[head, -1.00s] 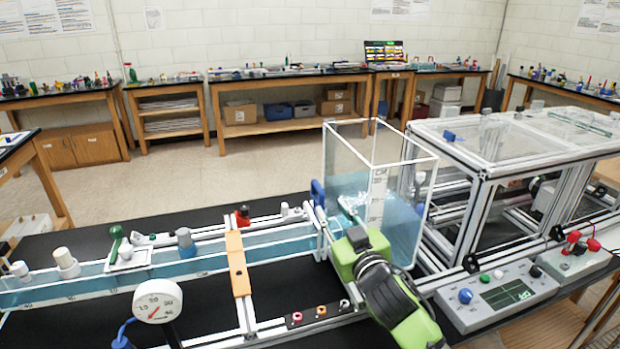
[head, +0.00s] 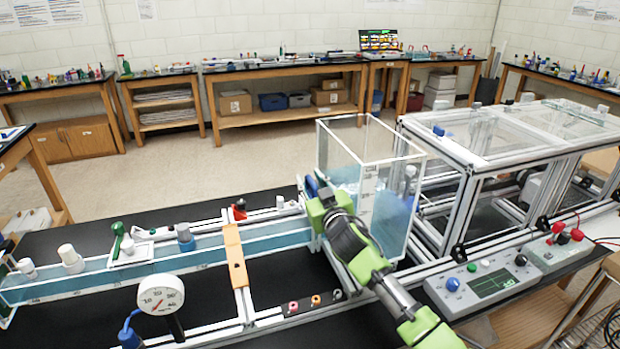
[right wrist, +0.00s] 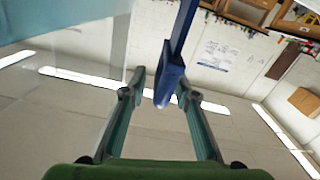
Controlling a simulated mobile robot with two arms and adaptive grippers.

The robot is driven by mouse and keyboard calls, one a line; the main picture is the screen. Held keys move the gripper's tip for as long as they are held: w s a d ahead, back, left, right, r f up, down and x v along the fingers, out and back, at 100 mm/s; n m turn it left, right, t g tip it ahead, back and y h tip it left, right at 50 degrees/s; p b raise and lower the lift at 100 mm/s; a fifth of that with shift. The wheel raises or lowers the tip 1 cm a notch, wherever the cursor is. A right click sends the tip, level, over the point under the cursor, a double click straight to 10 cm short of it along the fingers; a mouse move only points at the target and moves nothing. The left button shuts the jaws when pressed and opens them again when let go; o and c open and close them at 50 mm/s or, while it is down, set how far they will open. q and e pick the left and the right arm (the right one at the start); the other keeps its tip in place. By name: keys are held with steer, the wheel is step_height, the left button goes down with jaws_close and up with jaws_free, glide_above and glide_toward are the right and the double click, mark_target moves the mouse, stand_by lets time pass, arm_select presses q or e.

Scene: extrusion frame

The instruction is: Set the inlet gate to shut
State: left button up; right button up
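The inlet gate's blue handle (head: 311,187) shows at the left side of the clear water tank (head: 372,180), at the end of the flume channel. My right gripper (head: 318,203) is at that handle, and its green body hides part of the gate. In the right wrist view the blue handle (right wrist: 171,78) hangs between the two fingertips of my right gripper (right wrist: 160,88), nearer the right finger. The fingers are apart, with a gap on the left of the handle. I cannot tell whether the right finger touches it. My left gripper is not in view.
The blue-watered flume channel (head: 205,252) runs left, crossed by an orange bar (head: 236,256). A dial gauge (head: 160,295) stands in front. A control box (head: 482,287) and a framed clear-topped rig (head: 480,150) are on the right.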

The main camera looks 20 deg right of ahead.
mark_target(311, 196)
steer(key=shift+w, duration=0.2)
jaws_close()
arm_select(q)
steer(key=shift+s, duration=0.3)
